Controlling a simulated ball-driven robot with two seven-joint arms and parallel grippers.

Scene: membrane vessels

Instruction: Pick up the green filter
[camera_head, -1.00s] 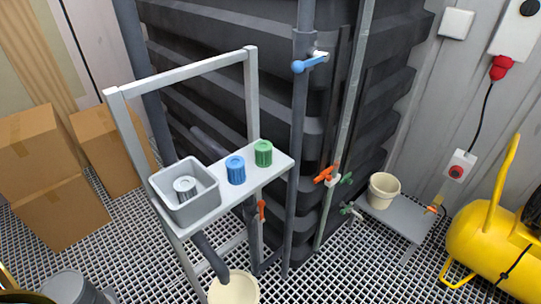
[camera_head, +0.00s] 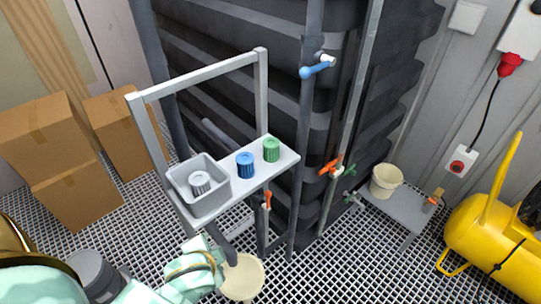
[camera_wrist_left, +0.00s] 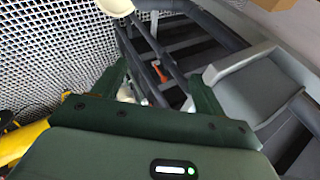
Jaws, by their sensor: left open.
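The green filter (camera_head: 271,149) stands upright on the light grey shelf (camera_head: 285,162), at its right part, beside the blue filter (camera_head: 245,166). My left arm comes in at the bottom left of the head view, below the grey bin. My left gripper (camera_wrist_left: 160,76) shows in the left wrist view, with its dark fingers apart and nothing between them. The green filter does not show in that view. I cannot make out the left fingers in the head view. My right gripper is not in view.
The grey bin (camera_head: 220,194) on the shelf's left end holds a pale filter (camera_head: 199,182). A frame rail (camera_head: 205,74) rises behind the shelf. A cream bucket (camera_head: 243,278) stands below. A vertical pipe (camera_head: 303,130) and the dark tank (camera_head: 285,85) bound the right and back.

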